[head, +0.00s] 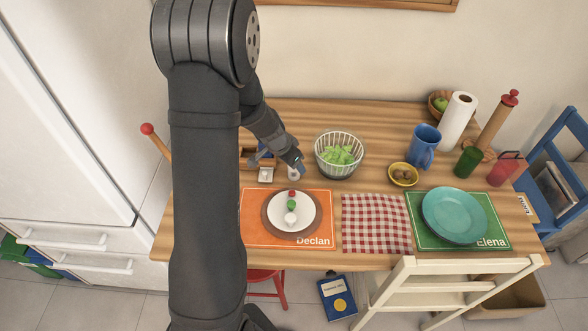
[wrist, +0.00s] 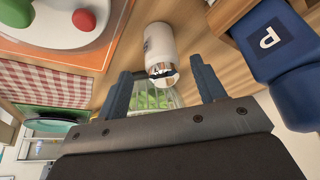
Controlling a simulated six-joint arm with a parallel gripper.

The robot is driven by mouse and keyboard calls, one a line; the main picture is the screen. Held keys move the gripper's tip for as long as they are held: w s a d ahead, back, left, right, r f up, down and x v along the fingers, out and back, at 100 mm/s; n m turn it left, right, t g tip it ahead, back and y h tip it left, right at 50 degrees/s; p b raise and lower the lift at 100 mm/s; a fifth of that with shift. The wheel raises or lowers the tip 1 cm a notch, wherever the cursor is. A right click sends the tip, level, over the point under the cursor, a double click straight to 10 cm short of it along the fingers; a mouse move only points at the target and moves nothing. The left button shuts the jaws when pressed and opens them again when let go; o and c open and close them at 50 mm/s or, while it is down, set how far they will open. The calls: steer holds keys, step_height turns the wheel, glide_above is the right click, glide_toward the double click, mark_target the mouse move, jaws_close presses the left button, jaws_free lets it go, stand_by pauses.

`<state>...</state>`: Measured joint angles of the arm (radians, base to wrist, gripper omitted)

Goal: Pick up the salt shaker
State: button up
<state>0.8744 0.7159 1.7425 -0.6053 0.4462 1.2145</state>
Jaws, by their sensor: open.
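A white shaker with a shiny metal cap (wrist: 160,48) stands on the wooden table in the wrist view. In the head view the white shaker (head: 293,174) shows just below the fingertips, partly hidden by my gripper (head: 297,164). My gripper is open in the wrist view (wrist: 160,74), with one dark finger to each side of the shaker's cap end. I cannot tell whether either finger touches it.
A wire basket of green leaves (head: 339,154) is right of my gripper. A plate (head: 291,212) with small food pieces lies on the orange Declan mat (head: 256,232) in front. A wooden box (head: 247,153) and a small white item (head: 265,174) are to the left.

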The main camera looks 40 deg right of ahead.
steer(key=x, duration=0.4)
steer(key=shift+w+a+f, duration=0.1)
steer(key=shift+w+a, duration=0.05)
steer(key=c, duration=1.2)
